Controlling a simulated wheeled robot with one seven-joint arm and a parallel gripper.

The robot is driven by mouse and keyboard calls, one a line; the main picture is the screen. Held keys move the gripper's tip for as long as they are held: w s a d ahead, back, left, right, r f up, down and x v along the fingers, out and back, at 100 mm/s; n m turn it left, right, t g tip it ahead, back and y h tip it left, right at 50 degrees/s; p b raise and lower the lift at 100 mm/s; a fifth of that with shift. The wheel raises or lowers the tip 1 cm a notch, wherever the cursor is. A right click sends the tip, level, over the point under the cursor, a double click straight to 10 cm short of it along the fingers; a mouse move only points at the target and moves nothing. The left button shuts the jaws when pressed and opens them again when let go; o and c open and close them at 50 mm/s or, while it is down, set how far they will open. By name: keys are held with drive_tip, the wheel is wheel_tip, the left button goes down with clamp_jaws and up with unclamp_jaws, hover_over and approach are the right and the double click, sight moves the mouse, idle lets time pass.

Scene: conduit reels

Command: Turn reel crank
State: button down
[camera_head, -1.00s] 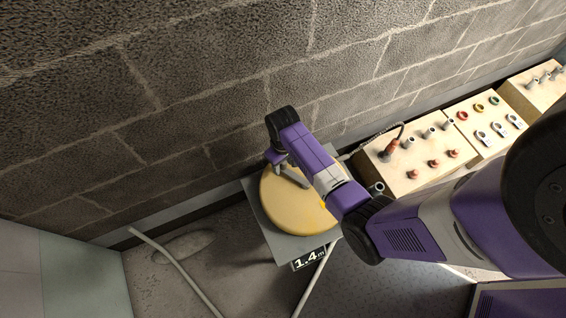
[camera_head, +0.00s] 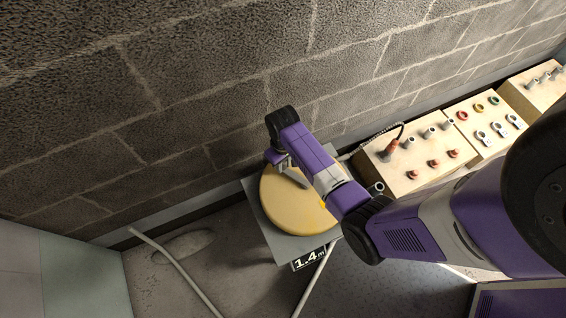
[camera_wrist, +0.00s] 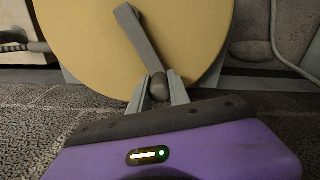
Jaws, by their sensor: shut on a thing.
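The reel is a yellow disc (camera_head: 297,213) on a grey box with a dark "1.4 m" label (camera_head: 308,259). In the wrist view the reel's yellow face (camera_wrist: 80,30) fills the upper middle. A grey crank arm (camera_wrist: 140,38) runs from near the disc's centre down to a rounded grey handle (camera_wrist: 159,88). My gripper (camera_wrist: 158,92) has its two fingers on either side of that handle and is shut on it. In the head view my gripper (camera_head: 282,162) is at the disc's far edge, and my arm hides the handle and part of the crank.
Wooden boxes with fittings (camera_head: 415,160) stand along the block wall (camera_head: 200,90) at the right. A corded orange-handled tool (camera_head: 390,148) stands on the nearest box. Pale conduit (camera_head: 170,262) lies on the floor at the left. A pale panel (camera_head: 50,270) stands lower left.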

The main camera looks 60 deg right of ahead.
drive_tip(key=shift+d, duration=0.15)
idle(0.8)
drive_tip(key=d+m+p, duration=0.2)
drive_tip(key=m, duration=0.1)
drive_tip(key=shift+s+d+r, duration=0.15)
drive_tip(key=shift+s+d, duration=0.05)
drive_tip(key=shift+s, duration=0.1)
drive_tip(key=d+m+p, duration=0.1)
drive_tip(key=s+d+m, duration=0.1)
drive_tip(key=m, duration=0.1)
drive_tip(key=shift+p, duration=0.35)
drive_tip(key=d+m, duration=0.1)
drive_tip(key=s+m+p, duration=0.1)
drive_tip(key=shift+s+d+m, duration=0.2)
drive_tip(key=shift+d+m, duration=0.1)
drive_tip(key=shift+d, duration=0.05)
drive_tip(key=shift+s+d+m+p, duration=0.55)
drive_tip(key=shift+s+m, duration=0.1)
drive_tip(key=shift+m, duration=0.25)
drive_tip(key=shift+s+d, duration=0.3)
drive_tip(key=shift+s, duration=0.25)
drive_tip(key=shift+f, duration=0.2)
drive_tip(key=shift+s, duration=0.1)
